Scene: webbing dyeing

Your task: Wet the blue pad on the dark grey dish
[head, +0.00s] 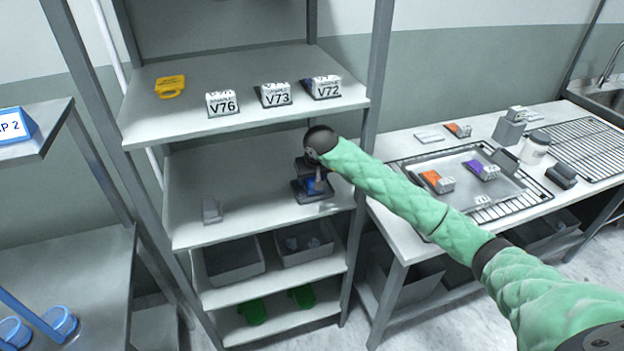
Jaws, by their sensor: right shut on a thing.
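My right gripper (318,180) reaches over the middle shelf of the rack, its dark wrist above and its fingers pointing down. It is shut on the blue pad (312,186), which shows as a small blue patch between and below the fingers. The dark grey dish (301,196) sits on this shelf right under the gripper. The pad is at or just above the dish; I cannot tell whether they touch, as the gripper covers part of both. My left gripper is out of view.
The upper shelf (180,122) holds a yellow item (170,87) and white labelled blocks V76 (222,104), V73 (274,95) and V72 (323,87). A small grey item (211,211) stands left on the middle shelf. Grey bins (234,262) are below. A tray (447,163) lies on the right bench.

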